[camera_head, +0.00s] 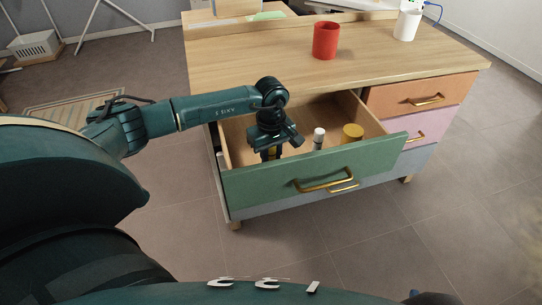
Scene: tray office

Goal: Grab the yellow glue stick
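The green-fronted drawer (240,187) of the desk is pulled open. Inside it, a short, wide yellow cylinder (352,131) stands near the right side. A small slim cylinder with a white top (318,136) stands to its left. I cannot tell for sure which of these is the glue stick. My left gripper (271,154) points down into the drawer, to the left of both and apart from them. Its fingertips are partly hidden behind the drawer front, so its opening is unclear. My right gripper is out of view.
The wooden desktop (260,62) holds a red cup (326,40) and a white mug (407,25) near the back. An orange drawer (420,96) and a pink drawer (430,128) at the right are shut. The drawer walls surround my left gripper.

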